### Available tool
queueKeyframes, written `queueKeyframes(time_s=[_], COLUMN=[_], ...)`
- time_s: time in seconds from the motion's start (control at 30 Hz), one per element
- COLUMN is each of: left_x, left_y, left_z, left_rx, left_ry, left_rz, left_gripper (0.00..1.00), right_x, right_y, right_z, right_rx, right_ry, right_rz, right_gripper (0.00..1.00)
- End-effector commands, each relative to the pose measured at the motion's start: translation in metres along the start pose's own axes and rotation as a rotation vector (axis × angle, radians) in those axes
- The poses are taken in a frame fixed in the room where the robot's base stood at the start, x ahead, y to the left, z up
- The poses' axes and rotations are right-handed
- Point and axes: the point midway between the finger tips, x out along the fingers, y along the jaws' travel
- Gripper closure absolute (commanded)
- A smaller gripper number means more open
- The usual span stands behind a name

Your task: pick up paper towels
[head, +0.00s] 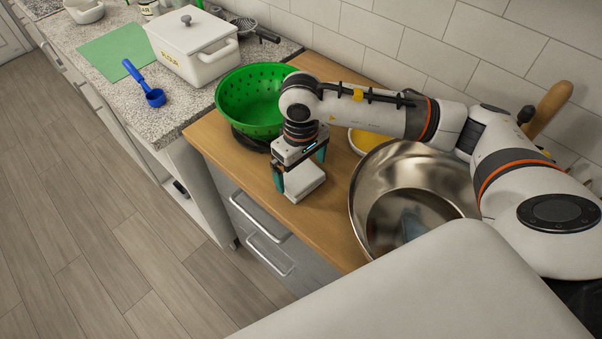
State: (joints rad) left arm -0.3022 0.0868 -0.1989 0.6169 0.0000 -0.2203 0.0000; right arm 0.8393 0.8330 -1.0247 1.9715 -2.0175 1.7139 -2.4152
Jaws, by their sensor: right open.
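A white, flat-topped block (306,185), which looks like the paper towels, sits on the wooden counter near its front edge. My right gripper (300,171) points down over it with its jaws open. One teal finger is at the block's left side and the other at its back right. I cannot tell whether the fingers touch it. The gripper body hides the block's back part. My left gripper is not in view.
A green colander (252,92) stands just behind the gripper. A large metal bowl (371,187) is close on the right, with a yellow bowl (364,140) behind it. A white lidded box (190,55) and blue scoop (154,96) are on the granite counter (185,112).

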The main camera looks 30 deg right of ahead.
Motion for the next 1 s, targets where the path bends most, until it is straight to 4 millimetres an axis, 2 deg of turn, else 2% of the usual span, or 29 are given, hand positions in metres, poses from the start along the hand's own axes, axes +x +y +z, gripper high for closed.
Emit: queueKeyframes(time_s=[0.03,0.2,0.43,0.6,0.67,0.87,1.0], left_x=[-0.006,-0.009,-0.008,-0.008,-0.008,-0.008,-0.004], left_y=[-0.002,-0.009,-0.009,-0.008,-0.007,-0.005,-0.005], left_z=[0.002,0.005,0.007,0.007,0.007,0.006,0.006], left_rx=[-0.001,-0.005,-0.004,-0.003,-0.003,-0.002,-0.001], left_ry=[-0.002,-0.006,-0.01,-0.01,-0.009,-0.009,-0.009], left_rz=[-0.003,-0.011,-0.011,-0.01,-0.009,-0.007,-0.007], left_gripper=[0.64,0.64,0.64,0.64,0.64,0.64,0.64], right_x=[0.005,0.021,0.023,0.023,0.023,0.022,0.013], right_y=[0.001,0.0,0.0,0.0,0.0,0.0,0.0], right_z=[-0.001,0.0,0.0,0.0,0.0,0.001,0.001], right_rx=[0.0,0.0,0.0,0.0,0.0,0.0,-0.001], right_ry=[0.006,0.0,-0.001,-0.001,-0.001,-0.001,-0.003], right_rz=[0.002,0.0,0.0,0.0,0.0,0.0,0.0], right_gripper=[0.0,0.0,0.0,0.28,0.35,0.35,0.35])
